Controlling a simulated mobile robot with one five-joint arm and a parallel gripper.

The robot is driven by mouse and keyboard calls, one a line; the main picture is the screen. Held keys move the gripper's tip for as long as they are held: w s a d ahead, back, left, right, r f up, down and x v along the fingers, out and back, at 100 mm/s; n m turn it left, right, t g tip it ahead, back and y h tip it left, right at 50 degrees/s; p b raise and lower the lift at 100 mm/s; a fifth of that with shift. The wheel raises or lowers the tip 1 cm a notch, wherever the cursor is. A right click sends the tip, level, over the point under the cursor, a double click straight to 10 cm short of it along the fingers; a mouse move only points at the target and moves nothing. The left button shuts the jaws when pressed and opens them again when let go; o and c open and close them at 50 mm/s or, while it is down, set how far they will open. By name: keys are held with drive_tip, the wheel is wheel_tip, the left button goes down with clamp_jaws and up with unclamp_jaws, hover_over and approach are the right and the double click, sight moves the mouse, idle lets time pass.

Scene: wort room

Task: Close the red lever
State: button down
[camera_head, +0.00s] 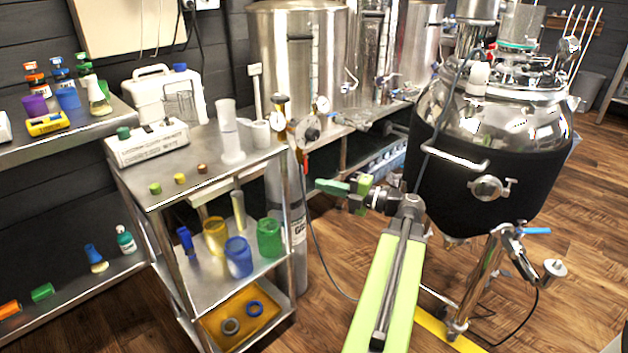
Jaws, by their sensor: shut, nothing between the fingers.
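My gripper (328,187) is at the end of my light green arm, in the middle of the view. It points left, and its fingers are shut with nothing seen between them. It is in front of the steel bench and right of the cart. A small red part (491,46) shows among the fittings on top of the black-jacketed steel vessel (490,175), far from my gripper. Another small red piece (305,166) shows on the hose by the gas cylinder, left of my gripper.
A steel cart (205,178) with bottles, jars and caps stands at left. Large steel tanks (297,62) stand behind, with blue-handled valves (350,76). A blue lever (535,231) sits low on the vessel. Wooden floor is free between cart and vessel, crossed by a hose.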

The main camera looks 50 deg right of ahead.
sight(305, 164)
drive_tip(key=w+d, duration=0.2)
drive_tip(key=w, duration=0.6)
drive_tip(key=shift+w, duration=0.15)
